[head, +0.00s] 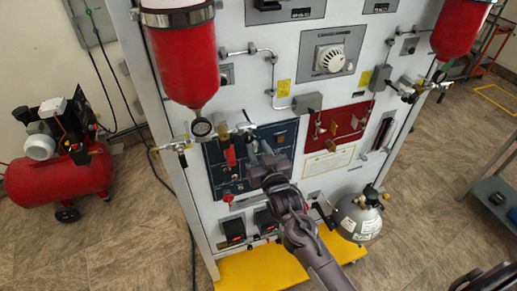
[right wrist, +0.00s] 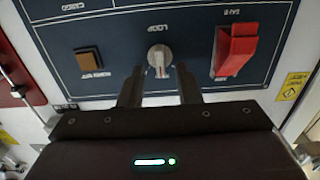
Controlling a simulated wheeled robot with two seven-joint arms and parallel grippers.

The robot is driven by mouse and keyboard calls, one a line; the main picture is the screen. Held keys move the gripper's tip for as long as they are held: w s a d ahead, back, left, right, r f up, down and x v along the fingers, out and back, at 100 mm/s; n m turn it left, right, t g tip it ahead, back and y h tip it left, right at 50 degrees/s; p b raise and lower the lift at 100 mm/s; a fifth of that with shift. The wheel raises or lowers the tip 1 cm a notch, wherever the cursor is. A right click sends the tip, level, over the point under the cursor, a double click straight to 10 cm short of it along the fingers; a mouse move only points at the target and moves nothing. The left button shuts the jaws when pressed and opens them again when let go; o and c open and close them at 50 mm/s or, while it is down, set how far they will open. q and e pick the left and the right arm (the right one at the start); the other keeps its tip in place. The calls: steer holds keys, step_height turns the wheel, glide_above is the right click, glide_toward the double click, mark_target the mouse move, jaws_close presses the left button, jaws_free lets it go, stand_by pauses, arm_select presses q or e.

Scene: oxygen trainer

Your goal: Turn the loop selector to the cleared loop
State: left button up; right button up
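The loop selector (right wrist: 159,56) is a pale round knob with a red pointer line, under the word LOOP in the right wrist view, which shows the panel upside down. Its line points toward the bottom of that picture. My right gripper (right wrist: 159,76) is open, one finger on each side of the knob's lower part, with small gaps visible; I cannot tell how deep they reach. In the head view my right gripper (head: 258,150) is at the blue panel (head: 213,158) and hides the selector. My left gripper is not in view.
Beside the selector are a red guarded switch (right wrist: 234,50) and a brown square button (right wrist: 89,60). A red panel (head: 350,118), red tanks (head: 185,65) and a grey cylinder (head: 358,220) surround the blue panel. A red compressor (head: 62,178) stands on the floor at left.

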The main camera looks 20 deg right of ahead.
steer(key=shift+a, duration=0.1)
steer(key=c, duration=0.6)
jaws_close()
steer(key=shift+d+f+m+b, duration=0.1)
steer(key=shift+d+m+b, duration=0.1)
steer(key=shift+m, duration=1.3)
steer(key=shift+d+m+b, duration=0.1)
steer(key=shift+m+b, duration=0.05)
steer(key=shift+m, duration=1.35)
steer(key=shift+d+f+m+b, duration=0.1)
steer(key=shift+d+m+b, duration=0.1)
steer(key=shift+m, duration=1.3)
steer(key=shift+r, duration=0.1)
steer(key=o, duration=0.6)
jaws_free()
